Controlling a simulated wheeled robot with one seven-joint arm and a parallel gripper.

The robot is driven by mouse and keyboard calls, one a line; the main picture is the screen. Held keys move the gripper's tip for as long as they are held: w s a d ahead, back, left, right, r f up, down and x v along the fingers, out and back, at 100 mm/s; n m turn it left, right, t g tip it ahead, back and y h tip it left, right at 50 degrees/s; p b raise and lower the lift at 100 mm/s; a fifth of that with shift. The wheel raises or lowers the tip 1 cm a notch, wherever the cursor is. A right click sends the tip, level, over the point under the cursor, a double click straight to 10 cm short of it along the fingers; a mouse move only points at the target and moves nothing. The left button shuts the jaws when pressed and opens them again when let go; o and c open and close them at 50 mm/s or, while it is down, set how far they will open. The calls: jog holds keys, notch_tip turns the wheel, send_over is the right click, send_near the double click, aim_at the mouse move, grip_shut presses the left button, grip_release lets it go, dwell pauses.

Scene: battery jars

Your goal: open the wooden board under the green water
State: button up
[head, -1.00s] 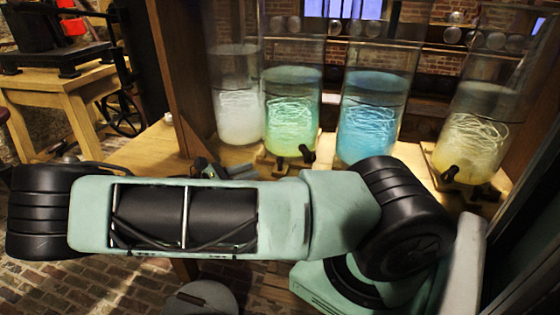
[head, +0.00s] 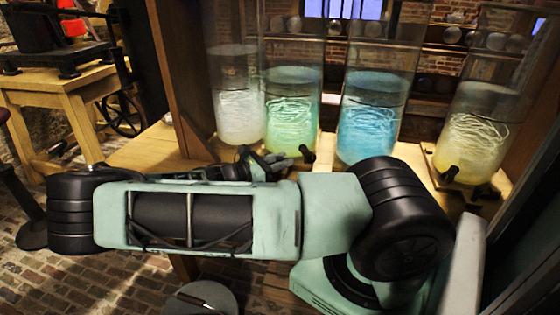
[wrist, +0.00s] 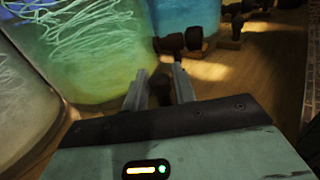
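The green water stands in a clear glass jar (head: 292,115) in the head view, second from the left. It fills the upper left of the wrist view (wrist: 95,45). A black tap-like handle (head: 307,154) sits at the jar's front foot; a similar dark fitting (wrist: 190,40) shows beyond the fingers in the wrist view. The wooden board under this jar is mostly hidden by my arm and gripper. My gripper (wrist: 159,76) is open close in front of the jar, its fingers apart. A dark piece (wrist: 159,92) shows between them; I cannot tell whether they touch it.
A jar of blue water (head: 368,125) stands right of the green one, a whitish jar (head: 238,110) left. A yellow jar (head: 470,135) stands far right on a wooden board with black handles. A wooden post (head: 180,75) rises at the left. Bare tabletop (head: 150,150) lies left.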

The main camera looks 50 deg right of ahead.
grip_shut()
jog(key=shift+a, duration=0.15)
jog(key=s+a+p, duration=0.4)
jog(key=a, duration=0.7)
jog(key=s+a+p, duration=0.4)
jog(key=s+a, duration=0.1)
jog(key=a, duration=0.7)
jog(key=shift+s, duration=0.3)
jog(key=shift+o, duration=0.7)
grip_release()
